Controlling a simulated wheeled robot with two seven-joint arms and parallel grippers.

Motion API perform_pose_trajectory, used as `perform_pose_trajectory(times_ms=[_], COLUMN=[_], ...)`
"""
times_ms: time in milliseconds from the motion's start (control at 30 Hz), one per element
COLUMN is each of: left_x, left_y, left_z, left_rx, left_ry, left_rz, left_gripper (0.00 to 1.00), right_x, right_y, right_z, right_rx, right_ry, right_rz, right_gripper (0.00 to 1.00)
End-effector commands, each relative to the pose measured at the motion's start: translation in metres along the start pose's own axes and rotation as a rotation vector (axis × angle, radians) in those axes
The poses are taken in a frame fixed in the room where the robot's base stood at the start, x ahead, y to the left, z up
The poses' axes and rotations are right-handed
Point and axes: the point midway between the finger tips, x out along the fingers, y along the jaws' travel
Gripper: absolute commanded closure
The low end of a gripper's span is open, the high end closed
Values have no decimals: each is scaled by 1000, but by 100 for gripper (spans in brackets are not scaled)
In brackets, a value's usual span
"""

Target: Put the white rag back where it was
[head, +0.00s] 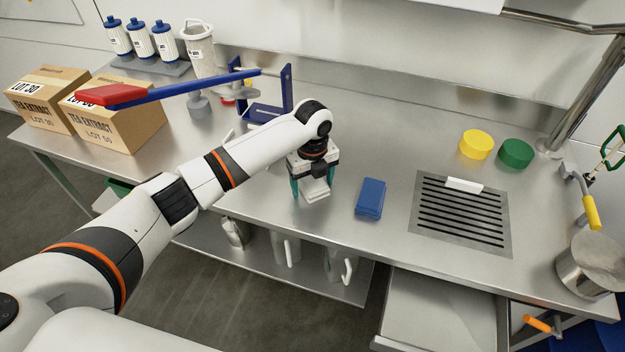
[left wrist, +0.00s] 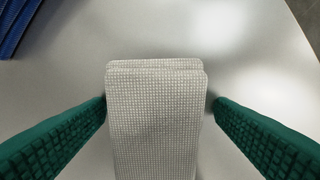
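The white rag (head: 315,193) is a folded, textured cloth on the steel counter, left of a folded blue cloth (head: 370,198). My left gripper (head: 314,184) points down over the white rag. In the left wrist view, the white rag (left wrist: 155,120) lies between the two green fingers of the left gripper (left wrist: 158,104). The fingers are apart, one on each side, with a narrow gap visible at the right and a very slim one at the left. The blue cloth (left wrist: 14,25) shows at the top left corner. My right gripper is not in view.
A black slotted grate (head: 462,215) with a white block (head: 464,185) on it lies to the right. Yellow (head: 475,144) and green (head: 516,153) round lids stand behind. A blue stand with a red-ended lever (head: 190,88) and boxes (head: 120,115) are at the left.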

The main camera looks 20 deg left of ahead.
Motion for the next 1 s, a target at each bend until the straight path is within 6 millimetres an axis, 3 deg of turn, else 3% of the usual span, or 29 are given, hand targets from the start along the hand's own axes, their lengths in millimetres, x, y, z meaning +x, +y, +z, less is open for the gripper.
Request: perform_pose_trajectory(times_ms=[333, 800, 1000], left_x=[-12, -104, -122], left_y=[0, 1, 0], left_z=[-1, -1, 0], left_rx=[0, 0, 0], left_ry=[2, 2, 1], left_rz=[2, 3, 0], left_gripper=[22, 22, 22], right_x=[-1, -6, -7], right_y=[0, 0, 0], right_z=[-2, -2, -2], right_rx=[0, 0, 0], right_ry=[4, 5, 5], right_rz=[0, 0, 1], right_gripper=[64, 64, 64])
